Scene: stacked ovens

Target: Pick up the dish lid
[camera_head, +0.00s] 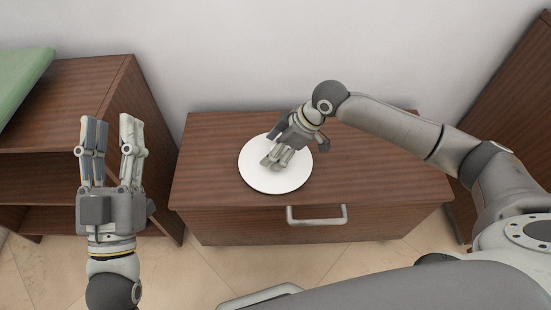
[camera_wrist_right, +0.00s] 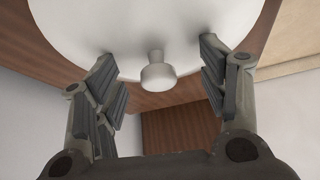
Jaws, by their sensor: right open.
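The dish lid (camera_head: 262,180) is a round white disc lying on the wooden drawer cabinet (camera_head: 390,180). In the right wrist view the lid (camera_wrist_right: 100,25) shows with a small round white knob (camera_wrist_right: 158,74) in its middle. My right gripper (camera_head: 272,163) is over the lid, pointing down at it. In the right wrist view its fingers (camera_wrist_right: 165,85) are open, with the knob between them and a gap on each side. My left gripper (camera_head: 110,120) is open and empty, raised at the left, away from the lid.
The cabinet has a metal drawer handle (camera_head: 316,216) at its front. A wooden shelf unit (camera_head: 85,75) with a green item (camera_head: 22,85) on top stands at the left. Another wooden piece (camera_head: 515,100) stands at the right. A white wall (camera_head: 230,50) is close behind the cabinet.

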